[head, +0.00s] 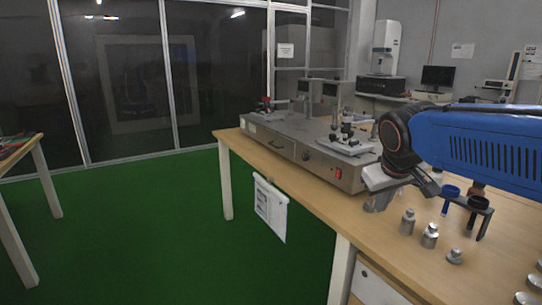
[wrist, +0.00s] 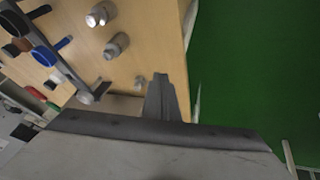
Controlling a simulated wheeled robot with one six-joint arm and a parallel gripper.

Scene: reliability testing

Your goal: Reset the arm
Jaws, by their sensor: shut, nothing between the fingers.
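My blue arm (head: 485,140) reaches in from the right in the head view, over the wooden table. My gripper (head: 375,203) points down near the table's front edge, in front of the grey test machine (head: 325,167). In the wrist view my gripper (wrist: 162,82) shows dark fingers together, with nothing between them.
Metal weights (head: 430,236) stand on the wooden table (head: 400,260) close to my gripper. A small rack with a blue ring (head: 450,191) and a dark ring (head: 478,202) stands to the right. Green floor (head: 150,220) is open at left.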

